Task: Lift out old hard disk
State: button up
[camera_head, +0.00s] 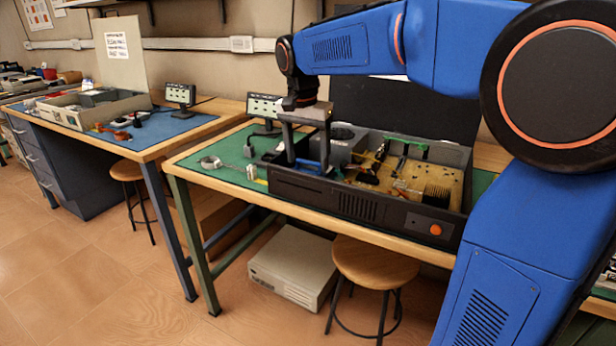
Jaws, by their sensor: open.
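An opened dark computer case (385,212) lies on the green-topped workbench, its inside facing up. My gripper (308,166) points down into the left end of the case. Its two fingers are apart, with a blue-edged part (309,168) low between them. This part may be the old hard disk, but it is small and mostly hidden by the fingers and the case wall. I cannot tell whether the fingers touch it. A grey boxy unit (345,143) sits just right of the gripper inside the case.
A brown circuit board (415,180) with cables and a dark finned block (437,195) fills the case's right side. A small display (262,107) stands behind, left of the gripper. A stool (373,262) stands below the bench's front edge.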

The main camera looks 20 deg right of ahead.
aim_at(308, 162)
jog(key=shift+f, duration=0.4)
jog(key=c, duration=0.6)
jog(key=shift+o, duration=0.2)
jog(key=shift+r, duration=0.1)
notch_tip(308, 162, up, 10)
